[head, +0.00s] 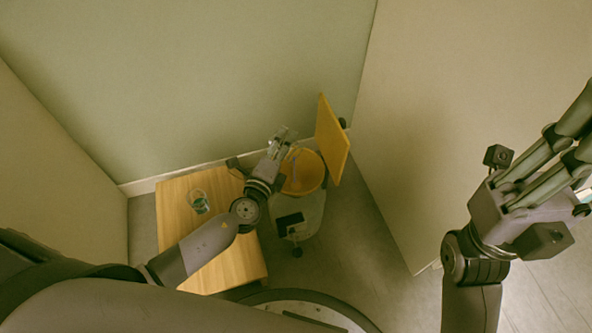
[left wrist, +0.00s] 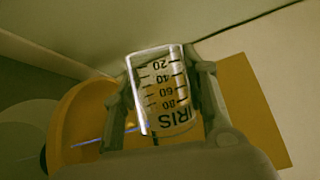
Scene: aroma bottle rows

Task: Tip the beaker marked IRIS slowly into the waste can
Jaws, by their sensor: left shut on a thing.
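My left gripper (head: 278,146) is shut on the glass beaker marked IRIS (left wrist: 160,95), over the waste can (head: 304,187). In the left wrist view the beaker sits between both fingers, its IRIS lettering and scale upside down. It looks clear; how much it holds I cannot tell. A thin blue streak, like falling liquid, runs from near the beaker into the can's orange mouth, which also shows in the left wrist view (left wrist: 85,112). My right gripper (head: 560,150) is raised at the right, away from the can, its fingertips hard to make out.
The can's orange lid (head: 332,140) stands open at its right. A wooden table (head: 235,262) is left of the can, with another glass beaker (head: 200,203) holding dark green contents. Walls close in behind and on both sides. Grey floor shows right of the can.

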